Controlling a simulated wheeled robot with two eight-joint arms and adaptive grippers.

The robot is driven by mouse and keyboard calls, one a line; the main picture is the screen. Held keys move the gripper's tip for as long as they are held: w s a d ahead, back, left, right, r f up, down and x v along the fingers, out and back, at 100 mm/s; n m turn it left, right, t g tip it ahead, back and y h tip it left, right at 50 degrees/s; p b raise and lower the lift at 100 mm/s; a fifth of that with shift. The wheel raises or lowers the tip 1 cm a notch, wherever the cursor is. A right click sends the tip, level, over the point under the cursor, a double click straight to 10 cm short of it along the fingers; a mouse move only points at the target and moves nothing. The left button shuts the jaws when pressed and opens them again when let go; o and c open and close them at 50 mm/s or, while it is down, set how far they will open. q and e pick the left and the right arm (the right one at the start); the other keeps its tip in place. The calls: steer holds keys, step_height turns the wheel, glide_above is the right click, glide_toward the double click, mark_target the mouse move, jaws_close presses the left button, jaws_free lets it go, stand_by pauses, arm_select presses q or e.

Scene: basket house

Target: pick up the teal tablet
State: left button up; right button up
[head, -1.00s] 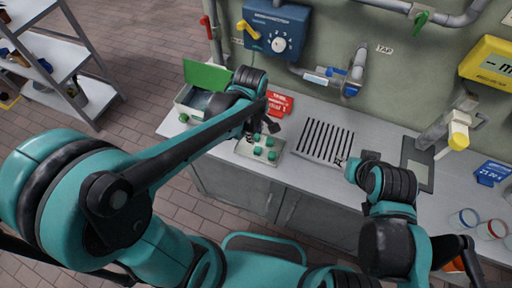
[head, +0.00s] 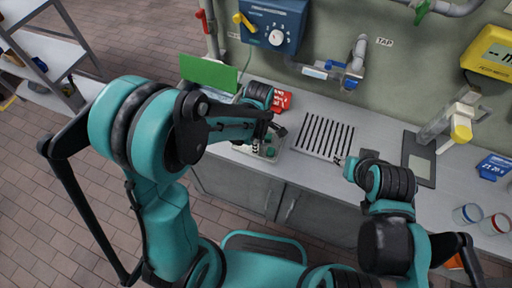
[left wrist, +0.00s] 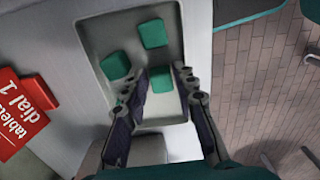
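The teal tablets are small rounded blocks in a shallow grey tray (left wrist: 177,20). In the left wrist view one tablet (left wrist: 161,79) lies between the fingertips of my left gripper (left wrist: 162,76), which is open. I cannot tell whether the fingers touch it. Two more tablets, one at the upper left (left wrist: 115,66) and one at the top (left wrist: 153,33), lie clear of the fingers; another is partly hidden behind the left finger. In the head view my left gripper (head: 268,136) is over the tray, hiding part of it. My right gripper (head: 345,164) is beside the slotted grate; its fingers are too small to read.
A red sign (left wrist: 20,110) reading "tablet dial 1" stands beside the tray. An open green-lidded box (head: 208,73) is left of it. The slotted grate (head: 324,136) is to the right. A blue dial unit (head: 272,22) and a tap (head: 355,62) are on the wall behind.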

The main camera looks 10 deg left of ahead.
arm_select(q)
steer(key=shift+r, duration=0.1)
steer(key=c, duration=0.5)
steer(key=shift+r, duration=0.1)
steer(key=shift+r, duration=0.2)
step_height(320, 180, up, 4)
steer(key=shift+r+p, duration=0.1)
steer(key=shift+p, duration=0.95)
steer(key=s+d+r+p, duration=0.3)
steer(key=s+r, duration=0.3)
steer(key=s, duration=0.5)
steer(key=shift+d, duration=0.5)
steer(key=shift+r, duration=0.15)
